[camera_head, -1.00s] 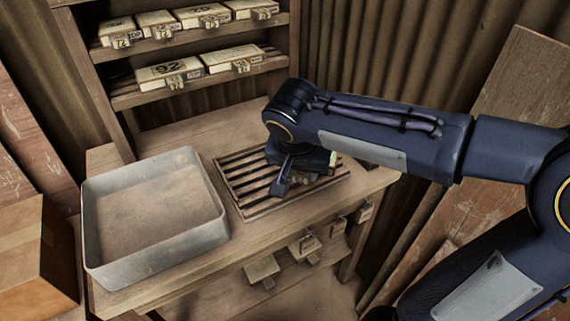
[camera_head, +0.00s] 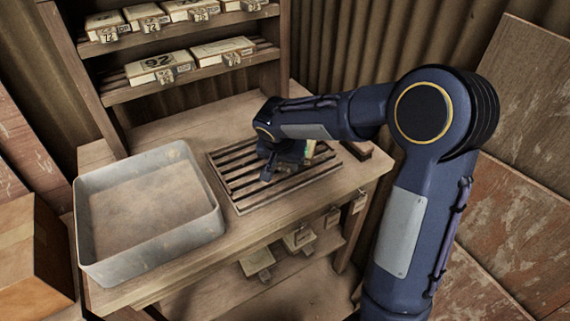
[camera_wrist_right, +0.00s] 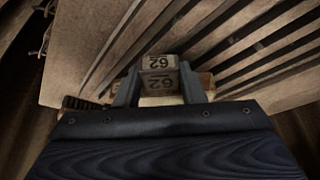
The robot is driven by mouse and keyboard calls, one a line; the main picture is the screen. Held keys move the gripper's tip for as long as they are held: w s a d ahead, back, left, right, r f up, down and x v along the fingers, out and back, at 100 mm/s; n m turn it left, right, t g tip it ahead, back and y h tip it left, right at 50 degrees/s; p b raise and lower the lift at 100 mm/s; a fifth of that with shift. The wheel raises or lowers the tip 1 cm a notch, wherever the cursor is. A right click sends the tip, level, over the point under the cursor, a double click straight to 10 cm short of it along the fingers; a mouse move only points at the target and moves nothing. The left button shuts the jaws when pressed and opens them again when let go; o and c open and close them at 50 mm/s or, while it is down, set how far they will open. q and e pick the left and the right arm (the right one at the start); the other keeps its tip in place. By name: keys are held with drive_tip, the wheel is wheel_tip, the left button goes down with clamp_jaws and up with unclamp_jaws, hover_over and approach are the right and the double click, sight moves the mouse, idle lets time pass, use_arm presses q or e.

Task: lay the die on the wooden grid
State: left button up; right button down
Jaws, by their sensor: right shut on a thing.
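The die (camera_wrist_right: 160,74) is a small pale block marked 62. In the right wrist view it sits between the two fingers of my right gripper (camera_wrist_right: 158,80), which is shut on it. The wooden grid (camera_head: 236,192) is a slatted rack on the bench; its slats also show in the wrist view (camera_wrist_right: 245,48). In the head view my right gripper (camera_head: 268,174) is over the grid, and the hand hides the die. I cannot tell whether the die touches the slats. My left gripper is out of view.
A grey metal tray (camera_head: 82,225) stands on the bench (camera_head: 240,248) left of the grid. A shelf (camera_head: 190,77) with several numbered boxes stands behind. A brown brush-like thing (camera_head: 358,148) lies by the grid's right end. More tagged boxes (camera_head: 257,261) sit below.

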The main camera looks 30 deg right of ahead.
drive_tip(key=shift+f, duration=0.35)
drive_tip(key=shift+f, duration=0.15)
drive_tip(key=c, duration=0.9)
unclamp_jaws()
